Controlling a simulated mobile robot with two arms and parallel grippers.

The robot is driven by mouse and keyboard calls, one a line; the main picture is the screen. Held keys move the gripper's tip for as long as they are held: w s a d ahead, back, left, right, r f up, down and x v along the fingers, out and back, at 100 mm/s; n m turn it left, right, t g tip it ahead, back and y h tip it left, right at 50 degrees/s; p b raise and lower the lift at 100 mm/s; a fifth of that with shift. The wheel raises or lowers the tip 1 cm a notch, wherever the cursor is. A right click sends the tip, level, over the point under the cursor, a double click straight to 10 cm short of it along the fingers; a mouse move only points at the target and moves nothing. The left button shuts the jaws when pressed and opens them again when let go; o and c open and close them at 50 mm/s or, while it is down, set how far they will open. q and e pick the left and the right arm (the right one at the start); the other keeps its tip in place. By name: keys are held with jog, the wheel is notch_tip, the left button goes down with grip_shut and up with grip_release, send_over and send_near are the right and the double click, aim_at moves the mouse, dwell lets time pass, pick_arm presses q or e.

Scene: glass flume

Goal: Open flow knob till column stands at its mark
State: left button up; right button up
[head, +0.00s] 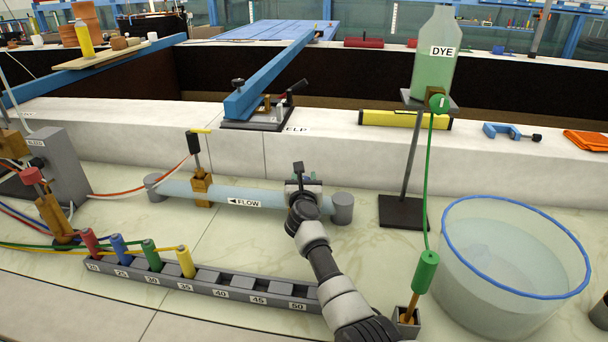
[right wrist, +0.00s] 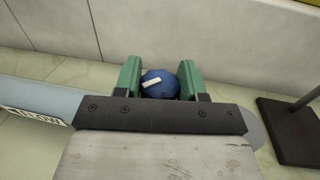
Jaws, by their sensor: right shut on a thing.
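The flow knob (right wrist: 160,85) is blue and round with a white pointer line, tilted in the right wrist view. My right gripper (right wrist: 160,80) has its green-padded fingers on both sides of the knob and is shut on it. In the head view the right gripper (head: 303,186) is over the right part of the pale blue flow pipe (head: 268,198), and it hides the knob there. The pipe carries a FLOW label with an arrow pointing left. A brass fitting (head: 203,190) with a black top stands on the pipe. I cannot make out a column's level or mark. My left gripper is not in view.
A grey numbered rack (head: 208,287) with several coloured plugs lies in front of the pipe. A clear blue-rimmed water tub (head: 512,296) stands at the right. A DYE bottle (head: 435,60) sits on a stand (head: 403,212) behind. A white ledge (head: 345,147) runs behind the pipe.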

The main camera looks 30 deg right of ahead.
jog(key=shift+r+n+t+y+p, duration=0.15)
jog(key=shift+n+t+y+p, duration=0.25)
jog(key=shift+n+y+p, duration=0.5)
jog(key=shift+f+y, duration=0.2)
jog(key=shift+y, duration=0.2)
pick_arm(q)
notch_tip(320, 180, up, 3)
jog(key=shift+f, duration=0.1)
pick_arm(e)
jog(key=o, duration=0.9)
